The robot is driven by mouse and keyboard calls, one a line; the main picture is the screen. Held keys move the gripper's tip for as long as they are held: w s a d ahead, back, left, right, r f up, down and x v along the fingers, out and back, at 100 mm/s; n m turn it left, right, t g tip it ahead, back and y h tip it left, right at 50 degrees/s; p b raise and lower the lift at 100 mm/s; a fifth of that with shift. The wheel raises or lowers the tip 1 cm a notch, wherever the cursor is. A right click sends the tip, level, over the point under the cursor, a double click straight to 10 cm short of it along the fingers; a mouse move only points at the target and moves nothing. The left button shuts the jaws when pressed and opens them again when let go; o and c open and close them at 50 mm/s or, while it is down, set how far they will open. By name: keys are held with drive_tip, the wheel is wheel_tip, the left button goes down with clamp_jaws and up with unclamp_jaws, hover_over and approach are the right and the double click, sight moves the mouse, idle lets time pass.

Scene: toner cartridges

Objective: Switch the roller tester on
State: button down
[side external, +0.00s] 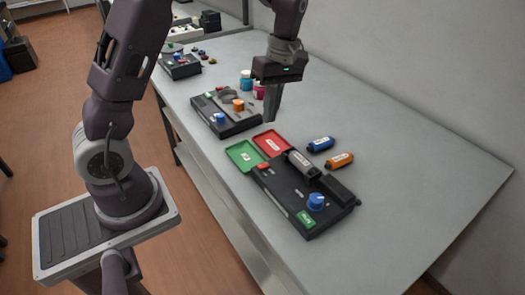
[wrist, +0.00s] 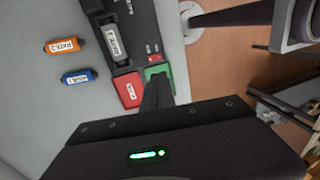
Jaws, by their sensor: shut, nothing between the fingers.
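A black bench device, seemingly the roller tester (side external: 290,203), lies at the front of the table. It carries a blue knob (side external: 316,201), a green label (side external: 306,219) and a small red switch-like part (side external: 263,166), also in the wrist view (wrist: 153,48). A grey cartridge (side external: 302,163) lies on it, also seen in the wrist view (wrist: 115,43). My gripper (side external: 270,118) is shut and empty, pointing down above the table behind the device. In the wrist view its fingers (wrist: 158,78) partly cover the green tray (wrist: 168,70). The switch position is too small to tell.
A red tray (side external: 271,143) and the green tray adjoin the device. Blue (side external: 320,144) and orange (side external: 340,160) cartridges lie to its right. Another black device (side external: 225,115) and several small jars (side external: 246,80) stand farther back. The right side of the table is clear.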

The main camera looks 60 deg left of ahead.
sight(259, 166)
drive_tip(key=s+f, duration=0.1)
drive_tip(key=f, duration=0.8)
drive_tip(key=s+f, duration=0.1)
drive_tip(key=f, duration=0.3)
drive_tip(key=shift+s+f, duration=0.35)
drive_tip(key=shift+s+f, duration=0.15)
drive_tip(key=shift+f, duration=0.1)
drive_tip(key=shift+w+r, duration=0.1)
drive_tip(key=shift+w, duration=0.9)
drive_tip(key=shift+s, duration=0.1)
